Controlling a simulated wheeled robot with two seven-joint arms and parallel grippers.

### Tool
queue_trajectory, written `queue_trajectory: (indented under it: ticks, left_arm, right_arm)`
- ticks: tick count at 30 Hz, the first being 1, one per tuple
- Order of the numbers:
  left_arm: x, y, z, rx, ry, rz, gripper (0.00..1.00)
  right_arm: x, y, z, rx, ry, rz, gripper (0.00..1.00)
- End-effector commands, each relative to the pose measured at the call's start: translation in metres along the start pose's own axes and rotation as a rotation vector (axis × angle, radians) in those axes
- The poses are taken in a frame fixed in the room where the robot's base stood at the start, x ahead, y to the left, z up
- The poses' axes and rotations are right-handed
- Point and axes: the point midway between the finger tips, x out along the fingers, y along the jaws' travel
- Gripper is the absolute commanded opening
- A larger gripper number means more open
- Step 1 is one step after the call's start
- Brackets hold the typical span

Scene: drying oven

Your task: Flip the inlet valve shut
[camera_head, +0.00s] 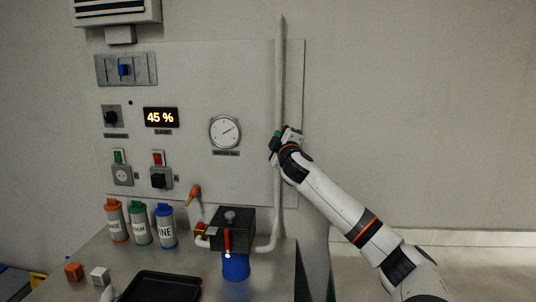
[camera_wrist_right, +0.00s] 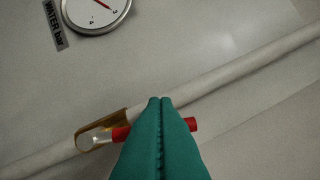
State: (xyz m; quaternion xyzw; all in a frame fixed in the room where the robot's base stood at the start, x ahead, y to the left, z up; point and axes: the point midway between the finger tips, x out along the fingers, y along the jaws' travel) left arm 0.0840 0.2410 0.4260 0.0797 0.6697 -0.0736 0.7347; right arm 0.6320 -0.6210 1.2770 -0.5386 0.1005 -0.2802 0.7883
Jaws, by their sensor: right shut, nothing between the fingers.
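A brass valve body (camera_wrist_right: 100,131) sits on the pale pipe (camera_wrist_right: 245,68) in the right wrist view, with a red lever (camera_wrist_right: 193,124) running at a slight angle to the pipe. My right gripper (camera_wrist_right: 160,100) has green fingers, closed together and empty. They cover the lever's middle; its ends show on both sides. I cannot tell whether they touch it. In the head view the right gripper (camera_head: 274,146) is at the upright pipe (camera_head: 280,75), right of the round gauge (camera_head: 225,131), and hides the valve. My left gripper is not in view.
A black box (camera_head: 233,225) with another red lever (camera_head: 227,240) and a blue container (camera_head: 236,267) stands below. Orange, green and blue bottles (camera_head: 165,226) stand to its left. A black tray (camera_head: 160,286) lies in front. The wall right of the pipe is clear.

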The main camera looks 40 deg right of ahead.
Motion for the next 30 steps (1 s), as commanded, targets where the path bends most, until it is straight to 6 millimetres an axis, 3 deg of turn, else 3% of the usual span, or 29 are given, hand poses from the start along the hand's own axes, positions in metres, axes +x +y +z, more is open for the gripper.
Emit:
queue_trajectory:
  ticks: [1,15,24,30]
  left_arm:
    - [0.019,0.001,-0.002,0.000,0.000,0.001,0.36]
    - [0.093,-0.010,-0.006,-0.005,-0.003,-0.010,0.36]
    - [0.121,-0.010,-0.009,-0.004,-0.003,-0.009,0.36]
    - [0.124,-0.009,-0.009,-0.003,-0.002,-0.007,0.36]
  right_arm:
    - [-0.002,0.009,-0.007,0.048,0.000,-0.015,0.00]
    - [-0.010,0.009,-0.029,0.472,0.001,-0.162,0.00]
    - [-0.014,0.012,-0.041,0.739,0.001,-0.253,0.00]
    - [-0.016,0.012,-0.047,0.735,0.002,-0.257,0.00]
